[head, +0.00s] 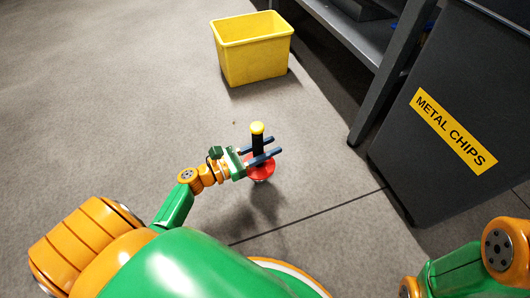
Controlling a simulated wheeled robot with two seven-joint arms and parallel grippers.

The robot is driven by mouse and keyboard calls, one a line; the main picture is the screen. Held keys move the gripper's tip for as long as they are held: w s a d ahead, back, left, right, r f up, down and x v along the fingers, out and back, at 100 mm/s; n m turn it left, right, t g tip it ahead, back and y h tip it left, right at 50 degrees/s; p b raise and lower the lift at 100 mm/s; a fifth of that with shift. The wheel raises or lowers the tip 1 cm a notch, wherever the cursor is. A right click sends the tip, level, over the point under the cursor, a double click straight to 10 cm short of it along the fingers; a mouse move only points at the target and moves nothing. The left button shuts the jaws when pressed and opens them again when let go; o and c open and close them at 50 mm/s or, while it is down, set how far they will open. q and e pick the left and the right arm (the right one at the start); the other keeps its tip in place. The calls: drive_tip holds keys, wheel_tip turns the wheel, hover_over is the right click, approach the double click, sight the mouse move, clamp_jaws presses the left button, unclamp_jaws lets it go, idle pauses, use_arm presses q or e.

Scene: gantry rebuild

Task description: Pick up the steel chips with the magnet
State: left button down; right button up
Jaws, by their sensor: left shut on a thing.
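The magnet (258,140) is upright, with a black handle, a yellow knob on top and a red disc (262,168) at its lower end. My left gripper (267,150) is shut on its handle, one finger on either side. A shadow lies on the floor below, apart from the disc, so the magnet appears held above the floor. Something pale shows at the underside of the disc, too small to tell if it is chips. A tiny dark speck (234,124) lies on the floor left of the knob; I cannot tell if it is a steel chip. My right gripper is out of view.
A dark bin labelled METAL CHIPS (424,150) stands at the right. A yellow open box (252,62) stands on the floor at the back. A grey metal bench or shelf (360,40) runs along the upper right. The floor at left is clear.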

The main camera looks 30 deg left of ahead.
use_arm(q)
drive_tip(key=shift+f+b, duration=1)
drive_tip(key=shift+w, duration=0.1)
drive_tip(key=shift+r+p, duration=0.6)
drive_tip(key=shift+p, duration=0.1)
drive_tip(key=shift+r, duration=0.3)
